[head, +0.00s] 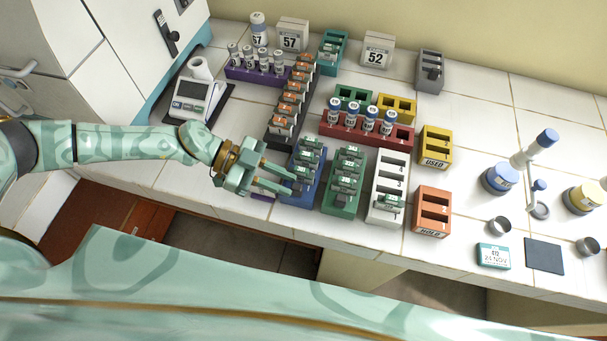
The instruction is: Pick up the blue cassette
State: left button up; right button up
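A blue rack (313,186) stands near the front edge of the counter and holds several small cassettes with pale labels. Most of these cassettes (311,143) look green, and I cannot make out a clearly blue one. My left gripper (291,182) reaches in from the left at the near left part of the blue rack. Its two fingers are apart with a gap between them, and they hide part of the rack. I cannot tell whether a cassette lies between the fingertips. My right gripper is not in view.
A green rack (335,208) with cassettes and a white rack (377,215) stand to the right. A black rack (276,130) with orange cassettes is behind. A red rack (345,134) holds blue-capped vials. An orange rack (432,211) stands further right.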

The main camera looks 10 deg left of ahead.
aim_at(297, 187)
pick_arm(q)
jog(key=x, duration=0.4)
jog(key=shift+a, duration=0.1)
grip_shut()
jog(key=shift+r, duration=0.1)
